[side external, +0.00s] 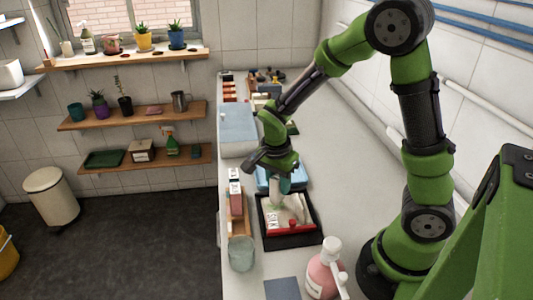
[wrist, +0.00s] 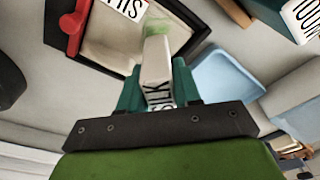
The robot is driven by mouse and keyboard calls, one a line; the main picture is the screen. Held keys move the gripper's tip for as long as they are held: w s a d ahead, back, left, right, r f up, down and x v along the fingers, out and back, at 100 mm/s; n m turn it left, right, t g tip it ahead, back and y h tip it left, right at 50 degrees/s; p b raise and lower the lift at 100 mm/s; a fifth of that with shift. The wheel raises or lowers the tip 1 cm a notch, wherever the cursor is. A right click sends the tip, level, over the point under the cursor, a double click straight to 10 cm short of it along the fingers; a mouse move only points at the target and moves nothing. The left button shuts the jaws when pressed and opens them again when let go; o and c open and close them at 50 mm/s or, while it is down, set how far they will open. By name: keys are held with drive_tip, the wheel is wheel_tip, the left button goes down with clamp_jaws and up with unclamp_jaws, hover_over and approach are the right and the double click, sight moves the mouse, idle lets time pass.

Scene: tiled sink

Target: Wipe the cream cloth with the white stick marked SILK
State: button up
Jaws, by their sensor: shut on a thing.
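My gripper (side external: 280,186) points down over the black tray (side external: 309,238) on the counter. In the wrist view, its teal fingers (wrist: 158,88) are shut on the white stick (wrist: 157,60), whose side reads SILK. The cream cloth (wrist: 112,38) lies inside the dark-rimmed tray; it also shows in the side view (side external: 291,211). A red item (wrist: 75,28) and a white lettered label (wrist: 126,8) lie at the tray's upper left in the wrist view.
A light blue tray (wrist: 222,78) stands beside the black tray. A glass jar (side external: 241,254) and a pink pump bottle (side external: 323,275) stand near the front. A blue-grey box (side external: 237,130) is farther back on the left. The counter's right strip is clear.

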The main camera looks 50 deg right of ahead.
drive_tip(key=shift+s+a, duration=1.3)
drive_tip(key=shift+a, duration=0.05)
drive_tip(key=shift+w+a, duration=0.45)
drive_tip(key=shift+a, duration=0.05)
drive_tip(key=shift+w+d, duration=2.45)
drive_tip(key=shift+a, duration=0.15)
hover_over(275, 212)
wheel_tip(275, 212, up, 6)
drive_tip(key=shift+w+r, duration=0.1)
drive_tip(key=shift+r, duration=0.05)
